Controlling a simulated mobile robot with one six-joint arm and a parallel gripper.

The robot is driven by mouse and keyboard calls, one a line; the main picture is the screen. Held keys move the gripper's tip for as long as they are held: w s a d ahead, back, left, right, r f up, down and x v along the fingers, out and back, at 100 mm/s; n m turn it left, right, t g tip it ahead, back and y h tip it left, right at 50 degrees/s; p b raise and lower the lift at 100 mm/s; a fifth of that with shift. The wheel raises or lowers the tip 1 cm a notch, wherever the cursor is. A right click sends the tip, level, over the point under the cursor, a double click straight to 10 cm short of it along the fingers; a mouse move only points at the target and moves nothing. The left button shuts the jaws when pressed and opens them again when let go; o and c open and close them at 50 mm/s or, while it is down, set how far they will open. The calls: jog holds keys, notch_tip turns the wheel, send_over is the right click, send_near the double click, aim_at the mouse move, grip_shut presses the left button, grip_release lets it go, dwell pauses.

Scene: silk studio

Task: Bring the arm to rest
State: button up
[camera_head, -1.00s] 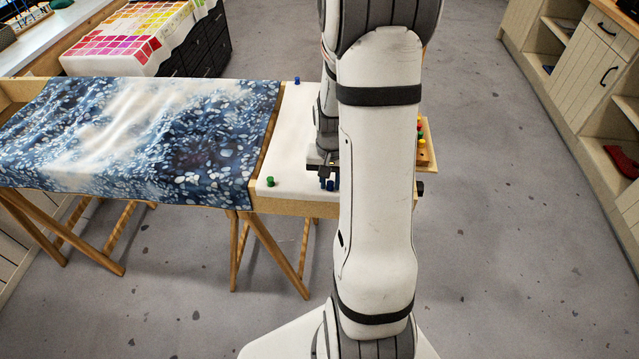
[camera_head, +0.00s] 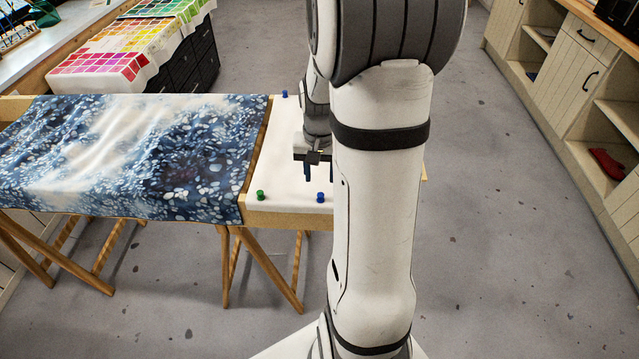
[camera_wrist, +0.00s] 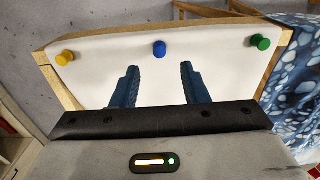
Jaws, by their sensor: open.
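My gripper (camera_head: 307,172) is open, with its fingers pointing down above the white end of the table (camera_head: 290,150). In the wrist view its two dark blue fingers (camera_wrist: 158,84) stand apart with nothing between them. A blue peg (camera_head: 320,197) stands upright near the front edge of the white surface, apart from the fingers. It also shows beyond the fingertips in the wrist view (camera_wrist: 160,48). My arm hides the right end of the table in the head view.
A green peg (camera_head: 260,195) and a yellow peg (camera_wrist: 65,57) stand along the same edge. Another blue peg (camera_head: 285,94) stands at the back. Patterned blue silk (camera_head: 130,150) covers the left part. Shelves (camera_head: 570,80) line the right; the floor between is clear.

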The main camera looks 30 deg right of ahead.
jog(key=shift+r, duration=0.35)
jog(key=s+a+r+n+t, duration=0.3)
jog(key=s+a+r+n, duration=0.3)
jog(key=s+a+r, duration=0.5)
jog(key=s+a, duration=0.1)
jog(key=a, duration=0.3)
jog(key=shift+s+r+n, duration=0.3)
jog(key=shift+r+n, duration=0.05)
jog(key=shift+n, duration=0.05)
jog(key=shift+c, duration=0.5)
dwell(0.5)
